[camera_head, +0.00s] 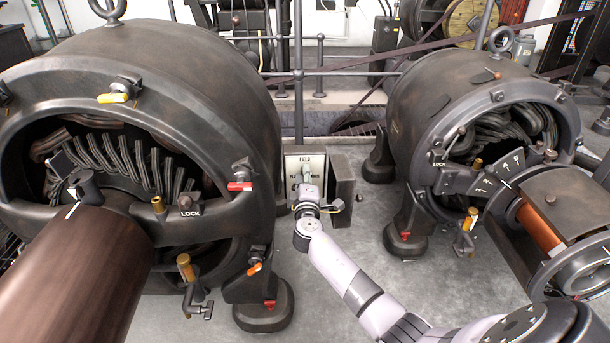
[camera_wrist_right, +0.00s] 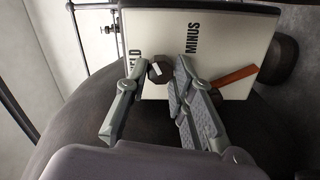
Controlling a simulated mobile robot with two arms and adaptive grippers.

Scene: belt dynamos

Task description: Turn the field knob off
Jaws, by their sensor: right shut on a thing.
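The pale control panel (camera_head: 318,163) stands between the two dynamos, with FIELD lettered at its top. My right gripper (camera_head: 305,178) is at the front of this panel and covers the knob in the head view. In the right wrist view the panel (camera_wrist_right: 222,40) appears turned sideways, with MINUS and the end of FIELD readable. The dark field knob (camera_wrist_right: 158,71) has a short white mark and sits between the fingertips of my right gripper (camera_wrist_right: 157,68), which is shut on it. My left gripper is not in view.
A large dynamo (camera_head: 215,75) stands on the left and a smaller one (camera_head: 415,90) on the right. A brown-orange lever (camera_wrist_right: 236,76) lies beside the right finger in the wrist view. A metal railing (camera_head: 298,75) rises behind the panel. Bare floor (camera_head: 360,220) lies between the machines.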

